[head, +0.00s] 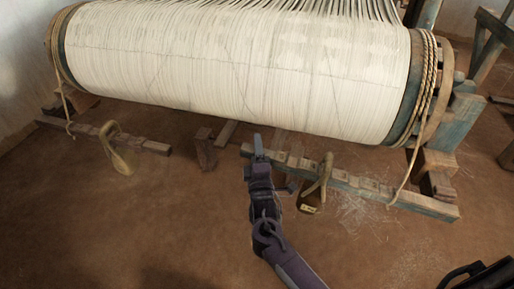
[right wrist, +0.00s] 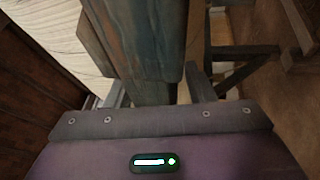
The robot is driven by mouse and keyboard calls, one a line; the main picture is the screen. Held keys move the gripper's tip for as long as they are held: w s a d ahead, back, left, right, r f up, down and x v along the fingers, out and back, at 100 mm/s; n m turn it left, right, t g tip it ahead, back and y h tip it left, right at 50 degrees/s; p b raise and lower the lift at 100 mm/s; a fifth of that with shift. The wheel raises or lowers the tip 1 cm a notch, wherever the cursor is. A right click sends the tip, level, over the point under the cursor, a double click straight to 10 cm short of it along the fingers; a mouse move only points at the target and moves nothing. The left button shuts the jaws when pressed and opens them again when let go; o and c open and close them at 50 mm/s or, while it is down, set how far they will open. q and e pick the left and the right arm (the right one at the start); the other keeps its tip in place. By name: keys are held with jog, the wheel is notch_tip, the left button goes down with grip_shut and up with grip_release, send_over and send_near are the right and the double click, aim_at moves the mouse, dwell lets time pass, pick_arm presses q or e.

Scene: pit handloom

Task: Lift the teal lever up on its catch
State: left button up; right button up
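The teal lever (head: 400,198) is a long, notched, worn teal beam low in front of the cloth roll, in the head view. A looped strap with a small weight (head: 311,197) hangs on it. My right gripper (head: 258,152) is at the lever's left end, its tips pointing away from me. In the right wrist view a worn teal timber (right wrist: 150,60) runs between its two fingers, with narrow gaps beside it, so the gripper looks open. Whether it touches the lever is hard to see. I cannot make out the catch.
The wide cream cloth roll (head: 235,60) lies just behind and above the lever. A similar brown notched beam (head: 150,146) with a hanging weight (head: 124,160) is at the left. A wooden block (head: 205,148) stands between them. The earthen floor in front is mostly clear.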

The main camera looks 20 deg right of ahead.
pick_arm(q)
jog(key=shift+w+a+f+p, duration=0.1)
jog(key=shift+f+p, duration=0.1)
jog(key=shift+f, duration=0.35)
jog(key=shift+w+a+f+p, duration=0.1)
jog(key=shift+f+p, duration=0.05)
jog(key=shift+f, duration=0.35)
pick_arm(e)
jog(key=v, duration=0.7)
jog(key=shift+s+a+f, duration=0.1)
jog(key=shift+s+f, duration=0.05)
jog(key=shift+s, duration=0.2)
